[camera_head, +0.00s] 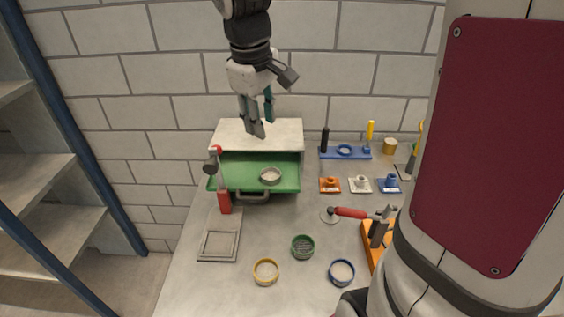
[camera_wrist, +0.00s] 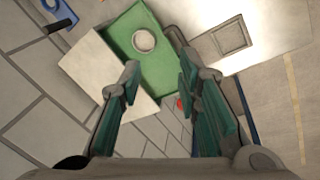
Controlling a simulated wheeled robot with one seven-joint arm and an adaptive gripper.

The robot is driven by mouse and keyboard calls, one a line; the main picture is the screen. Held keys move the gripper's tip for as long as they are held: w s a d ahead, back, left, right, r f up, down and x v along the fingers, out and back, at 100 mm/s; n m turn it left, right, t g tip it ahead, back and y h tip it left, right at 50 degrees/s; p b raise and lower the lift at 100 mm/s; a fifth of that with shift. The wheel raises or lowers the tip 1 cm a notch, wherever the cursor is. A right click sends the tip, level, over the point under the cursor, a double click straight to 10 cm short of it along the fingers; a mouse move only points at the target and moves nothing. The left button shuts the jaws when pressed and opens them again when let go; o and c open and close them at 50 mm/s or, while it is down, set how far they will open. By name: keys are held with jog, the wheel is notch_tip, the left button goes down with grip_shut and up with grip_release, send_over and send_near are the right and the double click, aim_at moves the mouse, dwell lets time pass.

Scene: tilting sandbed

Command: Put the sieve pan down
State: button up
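A small round grey-white pan (camera_head: 270,175), which looks like the sieve pan, sits upright in the green tray (camera_head: 229,170). In the wrist view the pan (camera_wrist: 144,40) shows in the green tray (camera_wrist: 160,72), beyond my fingertips. My gripper (camera_head: 260,130) hangs fingers-down above the white-topped block (camera_head: 286,131), behind and above the pan and apart from it. In the wrist view the two fingers of my gripper (camera_wrist: 158,66) are spread with nothing between them.
Yellow (camera_head: 256,272), green (camera_head: 294,251) and blue (camera_head: 332,278) rings lie at the front. A grey square frame (camera_head: 202,257) lies at left. A blue tool rack (camera_head: 331,155) stands right. The brick wall is close behind.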

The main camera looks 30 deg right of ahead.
jog(key=s+a+r+m+t+y, duration=0.1)
jog(key=s+a+m+t, duration=0.1)
jog(key=s, duration=0.7)
jog(key=s+a+r+m+t+y, duration=0.1)
jog(key=s+a+r+m+t, duration=0.1)
jog(key=s+a, duration=0.3)
jog(key=s, duration=0.4)
jog(key=shift+s+r, duration=0.3)
